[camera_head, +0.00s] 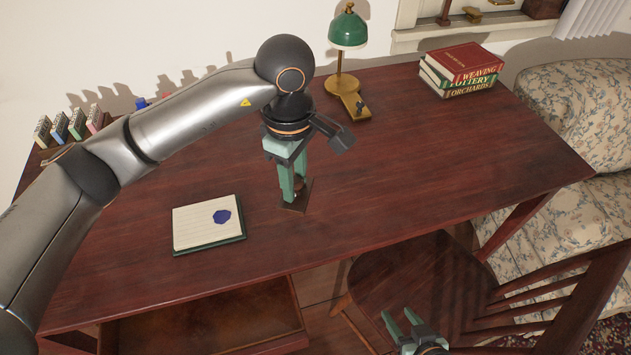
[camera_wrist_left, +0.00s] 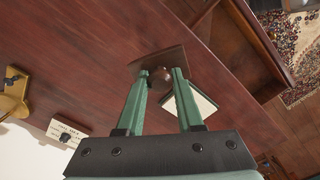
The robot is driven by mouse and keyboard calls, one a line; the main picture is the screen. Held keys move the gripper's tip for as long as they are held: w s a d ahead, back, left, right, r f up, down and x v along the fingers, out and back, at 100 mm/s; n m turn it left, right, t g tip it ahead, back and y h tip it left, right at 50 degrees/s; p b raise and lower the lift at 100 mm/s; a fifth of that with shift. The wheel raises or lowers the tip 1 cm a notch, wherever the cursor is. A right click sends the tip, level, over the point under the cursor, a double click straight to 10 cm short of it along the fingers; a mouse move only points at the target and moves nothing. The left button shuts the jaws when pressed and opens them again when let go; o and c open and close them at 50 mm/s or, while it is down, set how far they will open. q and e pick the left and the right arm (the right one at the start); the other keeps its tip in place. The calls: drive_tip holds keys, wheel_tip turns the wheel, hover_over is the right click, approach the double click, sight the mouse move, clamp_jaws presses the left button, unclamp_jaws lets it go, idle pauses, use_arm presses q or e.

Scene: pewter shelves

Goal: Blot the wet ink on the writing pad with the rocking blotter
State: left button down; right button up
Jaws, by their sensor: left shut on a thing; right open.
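The writing pad (camera_head: 195,232) lies on the desk, cream with a dark green edge, with a dark blue ink blot (camera_head: 222,216) on its right part. My left gripper (camera_head: 292,192), to the right of the pad, is shut on the knob of the rocking blotter (camera_head: 298,204). In the left wrist view the blotter (camera_wrist_left: 150,64) shows as a brown plate with a round knob between the fingers; the pad (camera_wrist_left: 203,103) is partly hidden behind one finger. I cannot tell whether the blotter touches the desk. My right gripper (camera_head: 397,316) is open and empty, in front of the desk near the chair.
A green-shaded brass lamp (camera_head: 348,32) and stacked books (camera_head: 460,70) stand at the back of the desk (camera_head: 420,150). Small boxes (camera_head: 62,127) line the far left. A wooden chair (camera_head: 425,285) is at the front right, by a floral sofa (camera_head: 575,115). The desk's middle right is clear.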

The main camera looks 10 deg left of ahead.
use_arm(q)
drive_tip(key=a+m, duration=0.9)
drive_tip(key=a, duration=0.4)
drive_tip(key=a+f+n, duration=0.1)
drive_tip(key=f+n, duration=0.2)
drive_tip(key=n, duration=0.2)
drive_tip(key=w+a+f+n+b, duration=0.1)
drive_tip(key=f+n, duration=0.2)
drive_tip(key=n, duration=0.2)
drive_tip(key=a+f+n+b, duration=0.1)
drive_tip(key=f+n, duration=0.2)
drive_tip(key=n, duration=0.2)
drive_tip(key=shift+w+a+f, duration=0.15)
drive_tip(key=shift+w+a, duration=0.15)
drive_tip(key=shift+a, duration=0.1)
drive_tip(key=shift+f+b, duration=0.3)
drive_tip(key=shift+f, duration=0.1)
use_arm(e)
drive_tip(key=shift+w+a+f, duration=0.2)
drive_tip(key=shift+a+f, duration=0.5)
drive_tip(key=shift+a, duration=0.15)
drive_tip(key=shift+w+d, duration=0.1)
drive_tip(key=shift+d, duration=0.1)
